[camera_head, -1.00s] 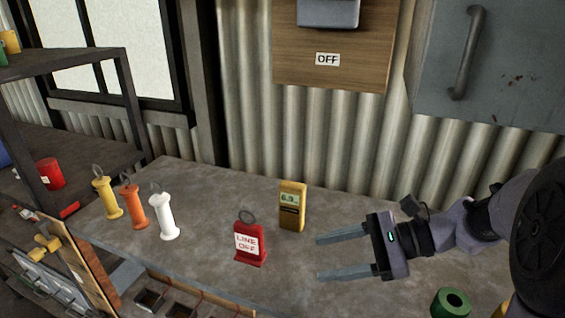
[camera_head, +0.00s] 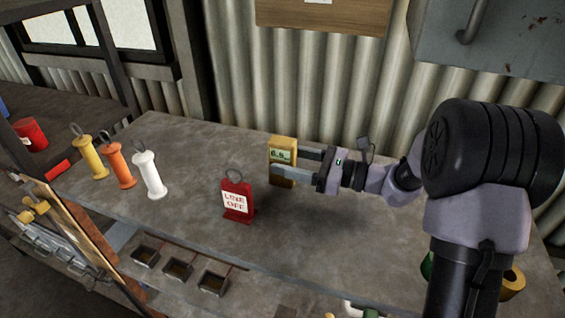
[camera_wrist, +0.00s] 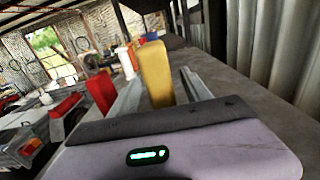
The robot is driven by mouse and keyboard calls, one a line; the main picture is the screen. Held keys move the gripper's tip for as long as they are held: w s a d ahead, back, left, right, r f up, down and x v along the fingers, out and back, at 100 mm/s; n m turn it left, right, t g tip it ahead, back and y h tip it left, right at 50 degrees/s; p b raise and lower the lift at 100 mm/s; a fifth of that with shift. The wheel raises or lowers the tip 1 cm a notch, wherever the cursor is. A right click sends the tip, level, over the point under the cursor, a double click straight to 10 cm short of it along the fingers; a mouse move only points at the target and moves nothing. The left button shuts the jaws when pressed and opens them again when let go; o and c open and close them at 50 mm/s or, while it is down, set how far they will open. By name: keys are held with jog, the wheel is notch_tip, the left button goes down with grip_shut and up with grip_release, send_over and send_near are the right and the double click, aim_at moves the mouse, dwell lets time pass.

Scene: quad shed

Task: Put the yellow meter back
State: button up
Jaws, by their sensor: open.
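The yellow meter (camera_head: 281,151) stands upright on the grey bench top (camera_head: 330,232), near its back edge, with its small screen facing the body camera. My gripper (camera_head: 287,161) is open, with its two fingers reaching to the meter from the right. One finger passes in front of the meter and the other is at its far side. In the wrist view the yellow meter (camera_wrist: 156,74) stands between the two fingers (camera_wrist: 160,92). I cannot tell whether either finger touches it.
A red "LINE OFF" tag block (camera_head: 237,200) stands left of the meter. White (camera_head: 150,175), orange (camera_head: 119,165) and yellow (camera_head: 90,157) handled cylinders stand farther left. Small open bins (camera_head: 178,270) sit below the front edge. The corrugated wall (camera_head: 330,90) is close behind.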

jog(key=shift+x, duration=0.85)
jog(key=shift+s+d, duration=0.1)
jog(key=shift+d, duration=0.05)
jog(key=shift+c, duration=0.5)
jog(key=c, duration=1.1)
grip_shut()
jog(key=shift+r, duration=0.1)
